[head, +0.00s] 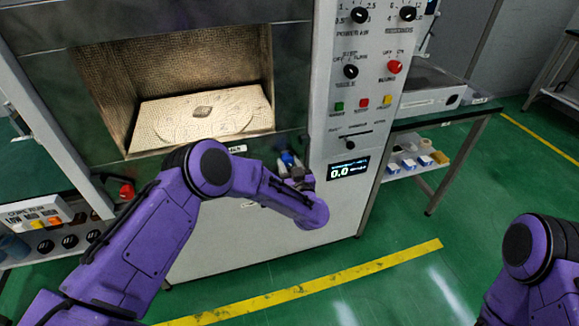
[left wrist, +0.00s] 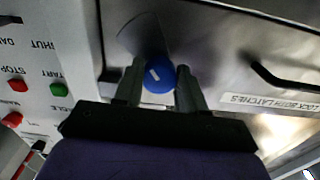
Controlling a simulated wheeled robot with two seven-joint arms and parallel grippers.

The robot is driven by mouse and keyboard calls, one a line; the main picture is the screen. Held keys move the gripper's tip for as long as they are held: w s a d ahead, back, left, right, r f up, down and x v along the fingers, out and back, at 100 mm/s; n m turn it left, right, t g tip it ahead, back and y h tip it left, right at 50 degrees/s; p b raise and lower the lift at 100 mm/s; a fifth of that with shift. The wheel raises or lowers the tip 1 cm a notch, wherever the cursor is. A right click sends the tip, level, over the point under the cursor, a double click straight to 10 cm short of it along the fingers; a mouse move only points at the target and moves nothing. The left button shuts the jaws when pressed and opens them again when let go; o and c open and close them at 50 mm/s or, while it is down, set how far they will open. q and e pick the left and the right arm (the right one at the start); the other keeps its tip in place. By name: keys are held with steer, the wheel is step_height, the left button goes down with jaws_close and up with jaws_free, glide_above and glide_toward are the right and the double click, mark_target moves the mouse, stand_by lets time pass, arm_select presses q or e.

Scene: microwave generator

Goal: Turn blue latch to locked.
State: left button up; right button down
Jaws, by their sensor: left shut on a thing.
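The blue latch (left wrist: 158,74) shows in the left wrist view as a round blue knob with a short white mark, set on the grey metal front. In the head view only a bit of blue latch (head: 288,158) shows beside my left gripper (head: 295,172), below the open chamber's right corner. My left gripper (left wrist: 159,84) has one finger on each side of the knob and is shut on it. A label reading "LOCK BOTH LATCHES" (left wrist: 262,103) is to the right in the wrist view. My right gripper is outside the head view; only my right arm shows at lower right.
The lit chamber (head: 200,115) stands open above my left arm. A control panel (head: 360,110) with knobs, coloured buttons and a display is right of the gripper. A black handle (left wrist: 285,80) sticks out in the wrist view. Green floor in front is clear.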

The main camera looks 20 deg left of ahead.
arm_select(q)
steer(key=n+b, duration=0.2)
steer(key=n, duration=0.2)
steer(key=shift+d+f+b, duration=0.1)
steer(key=shift+b, duration=0.2)
steer(key=n+b, duration=0.2)
steer(key=n, duration=0.2)
steer(key=shift+w+n+b, duration=0.1)
steer(key=shift+n+b, duration=0.3)
steer(key=n+b, duration=0.2)
steer(key=n, duration=0.1)
steer(key=shift+n, duration=0.3)
steer(key=shift+n+b, duration=1.45)
steer(key=shift+n, duration=0.55)
steer(key=shift+r, duration=0.25)
steer(key=o, duration=1.1)
steer(key=shift+d, duration=0.15)
steer(key=b+v, duration=0.1)
steer(key=v, duration=0.9)
steer(key=shift+s+d, duration=0.15)
steer(key=shift+s, duration=0.1)
